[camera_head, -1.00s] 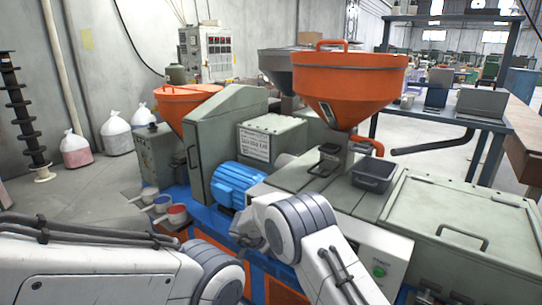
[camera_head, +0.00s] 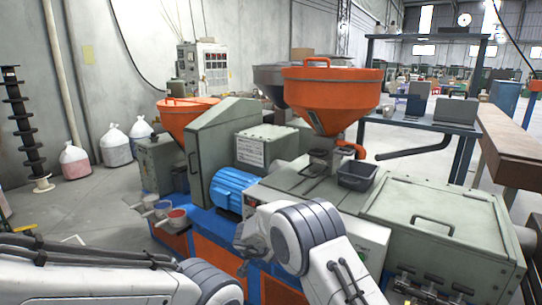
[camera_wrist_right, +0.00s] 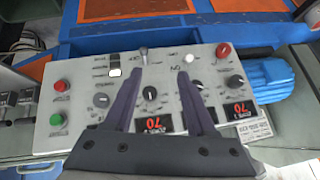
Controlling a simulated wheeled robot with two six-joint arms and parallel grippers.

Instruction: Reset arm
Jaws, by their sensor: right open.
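My right arm (camera_head: 305,240) reaches in from the bottom, in front of the orange and grey machine (camera_head: 270,205). Beyond the fingers is a white control panel (camera_wrist_right: 85,98) with knobs, a green button (camera_wrist_right: 56,119), red buttons and red number displays. My left arm (camera_head: 110,275) crosses the lower left of the head view. Its gripper is not in view.
The orange hopper (camera_head: 333,95), blue motor (camera_head: 234,188) and grey bin (camera_head: 357,175) are on the machine. Small pots (camera_head: 178,216) stand at its left. White bags (camera_head: 75,160) stand by the wall. A blue-grey table (camera_head: 425,122) stands behind right. Floor at left is open.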

